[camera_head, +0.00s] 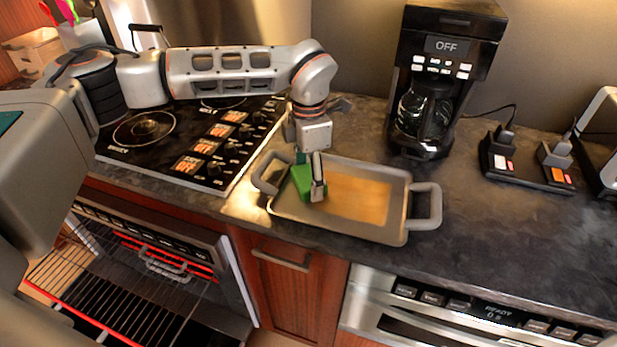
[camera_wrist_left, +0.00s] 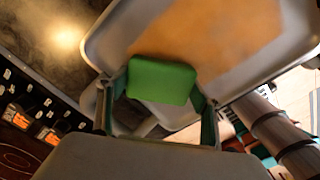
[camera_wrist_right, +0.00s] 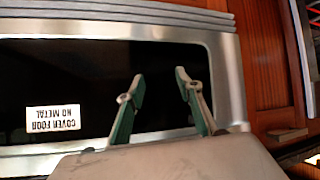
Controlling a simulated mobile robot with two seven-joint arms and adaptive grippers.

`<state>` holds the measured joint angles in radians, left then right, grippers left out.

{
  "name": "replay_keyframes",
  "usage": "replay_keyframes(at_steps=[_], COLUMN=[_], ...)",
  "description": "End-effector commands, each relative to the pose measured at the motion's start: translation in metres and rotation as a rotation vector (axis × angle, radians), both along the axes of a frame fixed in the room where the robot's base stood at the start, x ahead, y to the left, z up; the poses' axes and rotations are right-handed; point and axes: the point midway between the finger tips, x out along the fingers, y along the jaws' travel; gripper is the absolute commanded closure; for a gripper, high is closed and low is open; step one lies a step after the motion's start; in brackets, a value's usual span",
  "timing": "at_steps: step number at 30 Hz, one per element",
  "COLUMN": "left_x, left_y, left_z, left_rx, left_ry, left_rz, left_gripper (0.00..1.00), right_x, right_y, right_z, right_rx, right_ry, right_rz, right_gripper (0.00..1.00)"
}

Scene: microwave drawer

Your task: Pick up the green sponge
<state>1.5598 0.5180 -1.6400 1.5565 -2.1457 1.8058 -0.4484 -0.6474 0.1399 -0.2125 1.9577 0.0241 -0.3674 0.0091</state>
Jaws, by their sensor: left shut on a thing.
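The green sponge (camera_head: 301,181) is between the fingers of my left gripper (camera_head: 311,178), over the left part of the metal tray (camera_head: 400,205). In the left wrist view the sponge (camera_wrist_left: 162,81) sits between the two fingertips of the left gripper (camera_wrist_left: 160,100), with the tray (camera_wrist_left: 110,38) behind it. The left gripper is shut on the sponge. I cannot tell whether the sponge touches the tray. My right gripper (camera_wrist_right: 160,85) shows only in the right wrist view. Its fingers are apart with nothing between them, in front of a dark drawer front.
A brown stain (camera_head: 358,197) covers the tray floor. The stove (camera_head: 190,145) is left of the tray, the coffee maker (camera_head: 440,80) behind it. An open oven (camera_head: 130,270) is below left. The microwave drawer (camera_head: 450,310) is below right.

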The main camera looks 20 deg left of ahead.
Motion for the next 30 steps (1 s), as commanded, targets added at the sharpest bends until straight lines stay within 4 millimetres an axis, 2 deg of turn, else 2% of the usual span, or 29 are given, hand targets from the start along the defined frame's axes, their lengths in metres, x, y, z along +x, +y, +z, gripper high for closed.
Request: replay_keyframes(at_steps=[5, 8, 11, 21, 25, 30], left_x=[0.001, 0.001, 0.002, 0.001, 0.001, 0.001], left_y=[0.0, 0.0, 0.0, 0.0, 0.0, 0.0], left_z=[0.014, 0.028, 0.05, 0.143, 0.17, 0.191], left_rx=[0.0, -0.001, 0.0, 0.0, 0.0, 0.001], left_ry=[-0.005, -0.004, -0.006, -0.006, -0.005, -0.003], left_rz=[0.0, 0.0, 0.0, 0.001, 0.0, 0.0], left_gripper=[0.48, 0.48, 0.48, 0.48, 0.48, 0.48], right_x=[0.0, -0.001, 0.0, 0.0, 0.001, 0.001], right_y=[0.0, 0.0, 0.0, 0.0, 0.0, 0.0], right_z=[-0.001, -0.002, -0.002, -0.001, 0.0, 0.001], right_rx=[0.0, 0.0, 0.0, 0.002, 0.002, 0.002], right_ry=[0.001, 0.001, 0.0, -0.004, -0.005, -0.005], right_rz=[0.0, 0.0, 0.0, 0.0, -0.001, -0.001], right_gripper=[0.65, 0.65, 0.65, 0.65, 0.65, 0.65])
